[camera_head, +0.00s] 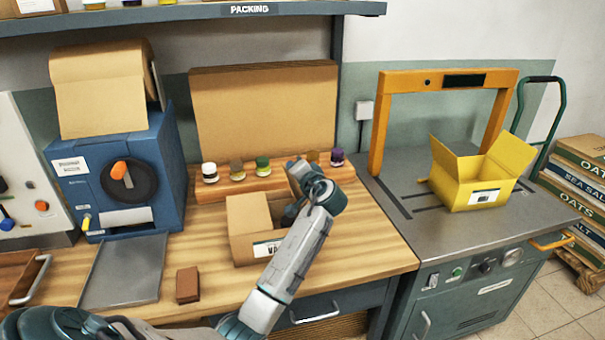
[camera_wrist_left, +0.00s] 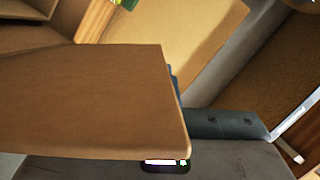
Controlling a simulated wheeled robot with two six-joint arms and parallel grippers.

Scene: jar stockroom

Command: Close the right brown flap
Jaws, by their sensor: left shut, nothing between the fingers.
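The brown box (camera_head: 242,248) stands on the wooden bench with a white label on its front. A lighter cardboard panel (camera_head: 247,213) shows at its top left, and a dark opening is beside it. My left arm covers the box's right side, so its right flap is hidden in the head view. My left gripper (camera_head: 291,212) is shut and empty at that right side, partly hidden by the arm. In the left wrist view a large brown cardboard panel (camera_wrist_left: 90,100) fills the foreground, overlapping the dark gripper (camera_wrist_left: 225,125). Whether they touch is unclear. My right gripper is out of view.
Several small jars (camera_head: 237,170) stand on a wooden ledge behind the box. A brown block (camera_head: 187,285) and a grey tray (camera_head: 122,272) are at the left, before a blue machine (camera_head: 125,180). An open yellow box (camera_head: 475,185) stands on the metal table at the right.

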